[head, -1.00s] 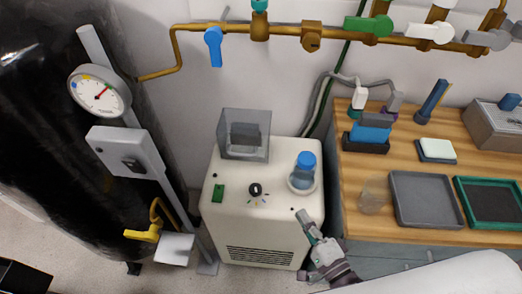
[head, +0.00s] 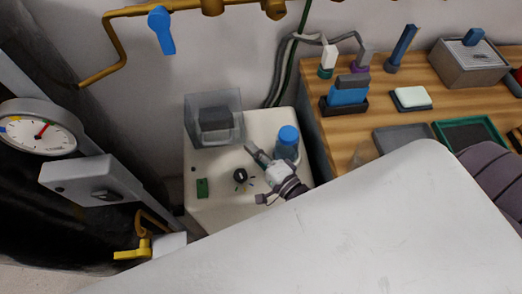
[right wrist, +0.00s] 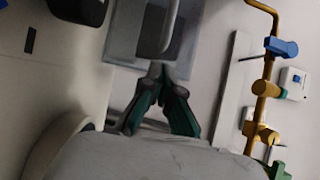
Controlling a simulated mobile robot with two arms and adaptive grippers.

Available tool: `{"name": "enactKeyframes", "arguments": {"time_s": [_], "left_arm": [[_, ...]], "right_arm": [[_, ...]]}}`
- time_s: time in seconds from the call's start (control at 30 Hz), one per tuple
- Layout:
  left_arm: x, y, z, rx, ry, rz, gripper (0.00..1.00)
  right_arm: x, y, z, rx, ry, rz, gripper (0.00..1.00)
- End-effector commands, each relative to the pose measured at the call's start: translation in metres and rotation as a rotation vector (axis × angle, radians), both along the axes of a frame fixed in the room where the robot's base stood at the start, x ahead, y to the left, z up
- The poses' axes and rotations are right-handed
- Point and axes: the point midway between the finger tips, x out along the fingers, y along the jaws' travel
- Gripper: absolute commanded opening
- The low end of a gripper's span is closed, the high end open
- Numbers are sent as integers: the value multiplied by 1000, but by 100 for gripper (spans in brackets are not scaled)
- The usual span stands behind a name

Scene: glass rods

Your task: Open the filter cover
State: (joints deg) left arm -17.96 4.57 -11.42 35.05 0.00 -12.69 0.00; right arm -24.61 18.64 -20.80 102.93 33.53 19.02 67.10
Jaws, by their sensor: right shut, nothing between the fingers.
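A white machine (head: 225,205) stands on the floor against the wall. A clear grey box-shaped cover (head: 228,104) with a dark block inside sits at its back left. A blue-capped clear vessel (head: 288,142) stands at its right. My right gripper (head: 250,148) is over the machine top, between the cover and the blue cap, its tips pointing toward the cover's lower right. In the right wrist view its green-sided fingers (right wrist: 160,70) meet at the tips, just below a translucent panel with a pale loop. Contact cannot be told. My left gripper is not in view.
A black knob (head: 240,175) and a green switch (head: 202,187) are on the machine top. A wooden bench (head: 415,110) with trays stands at right. A brass pipe with a blue valve (head: 161,30) runs above. A gauge (head: 40,128) is at left.

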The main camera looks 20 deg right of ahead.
Motion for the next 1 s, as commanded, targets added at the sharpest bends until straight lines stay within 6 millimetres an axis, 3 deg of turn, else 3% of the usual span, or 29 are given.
{"name": "enactKeyframes", "arguments": {"time_s": [0.1, 0.3, 0.5, 0.77, 1.0], "left_arm": [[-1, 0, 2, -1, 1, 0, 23], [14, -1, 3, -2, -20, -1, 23], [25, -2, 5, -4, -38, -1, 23], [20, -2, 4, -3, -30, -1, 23], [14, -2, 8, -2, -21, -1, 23]], "right_arm": [[19, 6, 1, 0, -1, 0, 0], [35, 10, 0, -1, 1, 0, 0], [37, 11, 0, -2, 2, 1, 0], [36, 12, 0, 0, 1, 1, 0], [29, 25, 1, 1, 1, 0, 0]]}}
